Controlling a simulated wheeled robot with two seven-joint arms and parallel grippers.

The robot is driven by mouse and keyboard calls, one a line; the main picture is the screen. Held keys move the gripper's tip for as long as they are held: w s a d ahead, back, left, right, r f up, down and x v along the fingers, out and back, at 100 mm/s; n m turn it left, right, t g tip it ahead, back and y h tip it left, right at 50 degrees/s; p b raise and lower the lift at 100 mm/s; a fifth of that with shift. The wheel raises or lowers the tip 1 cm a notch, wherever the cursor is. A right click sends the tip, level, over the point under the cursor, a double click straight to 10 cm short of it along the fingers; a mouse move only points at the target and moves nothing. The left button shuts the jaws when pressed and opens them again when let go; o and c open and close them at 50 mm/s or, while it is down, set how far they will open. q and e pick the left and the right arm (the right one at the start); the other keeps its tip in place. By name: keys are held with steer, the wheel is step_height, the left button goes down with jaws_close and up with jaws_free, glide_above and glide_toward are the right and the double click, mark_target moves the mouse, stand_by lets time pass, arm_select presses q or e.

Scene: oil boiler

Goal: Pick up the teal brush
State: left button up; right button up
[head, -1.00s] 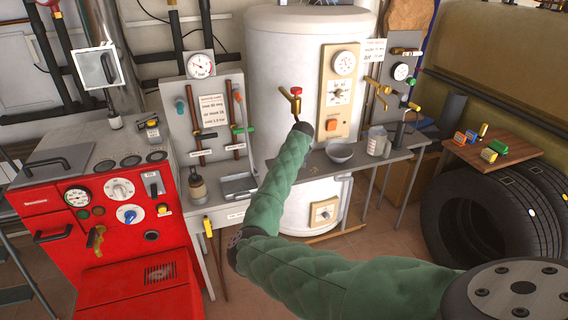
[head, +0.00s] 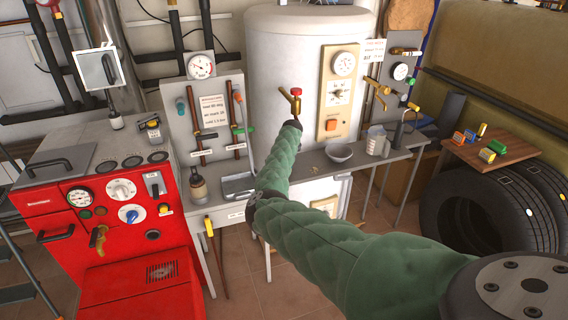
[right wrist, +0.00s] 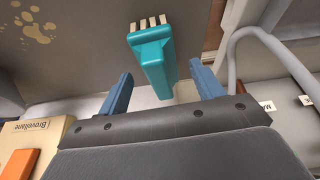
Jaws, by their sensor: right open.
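The teal brush (right wrist: 154,62) shows in the right wrist view, with pale bristle tufts at its far end and its handle pointing towards my right gripper (right wrist: 161,70). The gripper is open, with one blue finger on each side of the handle's near end and visible gaps between. The brush is not held. It appears above a grey surface with tan stains. In the head view, my green-sleeved right arm hides this gripper and I cannot make out the brush. My left gripper is not in view.
A grey bench (head: 311,169) runs before the white tank (head: 285,75). It carries a bowl (head: 339,152) and a clear jug (head: 377,140) to the right of my arm, and a metal tray (head: 239,185) to the left. A red boiler (head: 65,235) stands at the left.

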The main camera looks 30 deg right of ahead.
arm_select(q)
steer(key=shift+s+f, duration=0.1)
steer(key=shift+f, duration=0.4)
arm_select(e)
steer(key=shift+x, duration=0.85)
steer(key=c, duration=1.1)
steer(key=shift+r, duration=0.1)
